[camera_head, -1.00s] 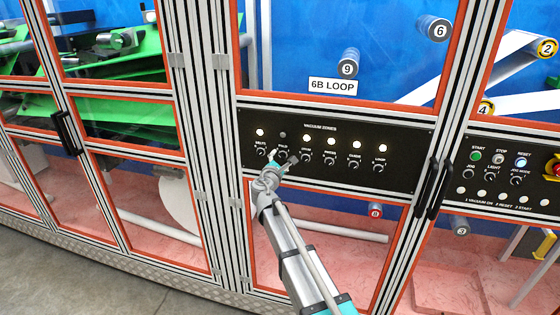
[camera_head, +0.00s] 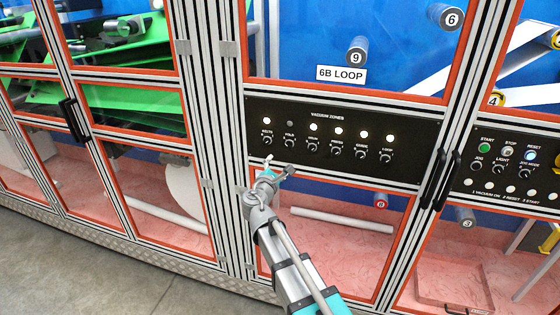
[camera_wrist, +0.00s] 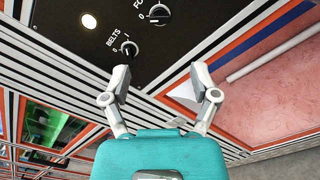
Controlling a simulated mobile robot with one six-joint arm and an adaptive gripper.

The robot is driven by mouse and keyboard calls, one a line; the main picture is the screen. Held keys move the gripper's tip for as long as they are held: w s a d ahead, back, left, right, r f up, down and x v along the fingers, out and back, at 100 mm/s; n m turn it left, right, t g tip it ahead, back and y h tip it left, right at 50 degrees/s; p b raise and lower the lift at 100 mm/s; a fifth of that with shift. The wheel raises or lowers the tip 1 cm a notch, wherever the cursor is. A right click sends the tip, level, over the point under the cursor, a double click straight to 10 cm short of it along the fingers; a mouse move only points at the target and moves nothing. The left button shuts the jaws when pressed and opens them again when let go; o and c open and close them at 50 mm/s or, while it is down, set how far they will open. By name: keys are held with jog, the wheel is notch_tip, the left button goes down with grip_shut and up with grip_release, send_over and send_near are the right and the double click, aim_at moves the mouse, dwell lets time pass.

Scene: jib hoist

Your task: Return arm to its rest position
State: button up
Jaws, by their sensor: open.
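In the wrist view my gripper (camera_wrist: 162,82) also shows open, with the BELTS knob (camera_wrist: 128,48) on the panel beyond the fingertips. The fingers look clear of the knobs. In the head view the panel carries a row of knobs with lamps above them. The second lamp from the left (camera_head: 290,124) is dark and the others are lit.
Door handles (camera_head: 436,178) stick out to the right of the panel. A second panel with START, STOP and RESET buttons (camera_head: 484,148) is farther right. Another handle (camera_head: 70,118) is at the left. Open grey floor (camera_head: 60,265) lies at the lower left.

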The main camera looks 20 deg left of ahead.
jog(key=shift+s, duration=0.45)
jog(key=d+f+m+g+h, duration=0.4)
jog(key=d+m, duration=0.4)
jog(key=d, duration=0.7)
jog(key=d+f+m+g+h, duration=0.3)
jog(key=d+f+m+g, duration=0.3)
jog(key=d, duration=0.9)
jog(key=s+d+f+m+g+y, duration=0.3)
jog(key=s+d+f+m+g, duration=0.1)
jog(key=s+d+m, duration=0.2)
jog(key=s+d+f+m+g+y, duration=0.3)
jog(key=s+d+f+m+g, duration=0.1)
jog(key=s+d+m, duration=0.3)
jog(key=s+d, duration=0.1)
jog(key=s, duration=0.1)
jog(key=shift+s+f+m, duration=0.3)
jog(key=shift+s, duration=0.1)
